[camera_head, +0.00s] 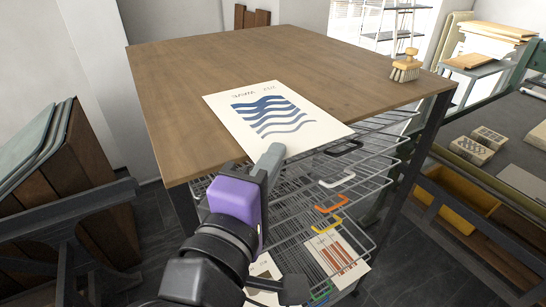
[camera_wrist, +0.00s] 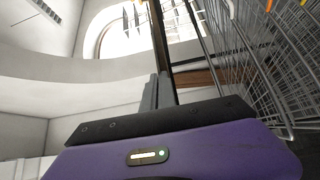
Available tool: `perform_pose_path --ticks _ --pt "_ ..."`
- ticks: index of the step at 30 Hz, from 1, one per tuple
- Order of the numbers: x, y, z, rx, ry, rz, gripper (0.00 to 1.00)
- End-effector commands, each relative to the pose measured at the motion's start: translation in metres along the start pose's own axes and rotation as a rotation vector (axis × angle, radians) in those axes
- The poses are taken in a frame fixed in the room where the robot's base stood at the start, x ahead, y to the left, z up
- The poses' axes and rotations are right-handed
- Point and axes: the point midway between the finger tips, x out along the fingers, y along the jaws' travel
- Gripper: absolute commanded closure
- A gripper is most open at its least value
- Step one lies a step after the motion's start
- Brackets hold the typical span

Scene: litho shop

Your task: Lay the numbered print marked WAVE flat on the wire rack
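The WAVE print (camera_head: 312,117), a cream sheet with blue wavy bands, lies flat on the wooden table, its near edge reaching over the table's front edge. Its lettering appears upside down in the head view. My gripper (camera_head: 274,152), purple with grey fingers, is at the print's near corner, the upper finger overlapping the sheet. In the wrist view the fingers (camera_wrist: 158,92) are close together and look shut on the sheet's edge; the sheet between them cannot be made out. The wire rack (camera_head: 370,165) has several stacked shelves below the table's front edge.
Prints (camera_head: 338,256) lie on low rack shelves. Coloured handles (camera_head: 331,205) stick out from the rack. A press bed (camera_head: 490,130) stands right; boards (camera_head: 60,160) lean left.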

Motion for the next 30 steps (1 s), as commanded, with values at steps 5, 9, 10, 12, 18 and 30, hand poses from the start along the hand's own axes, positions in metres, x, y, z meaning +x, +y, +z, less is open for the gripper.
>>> perform_pose_path --ticks 5,9,10,12,18,30 --pt "0.000 -0.001 0.000 0.000 0.000 0.000 0.77" --pt "0.000 -0.001 0.000 0.000 0.000 0.000 0.77" --pt "0.000 -0.001 0.000 0.000 0.000 0.000 0.77" --pt "0.000 -0.001 0.000 0.000 0.000 0.000 0.77" --pt "-0.010 0.001 -0.001 0.000 0.003 -0.001 0.77" --pt "-0.088 0.001 -0.001 0.001 0.005 0.001 0.77"
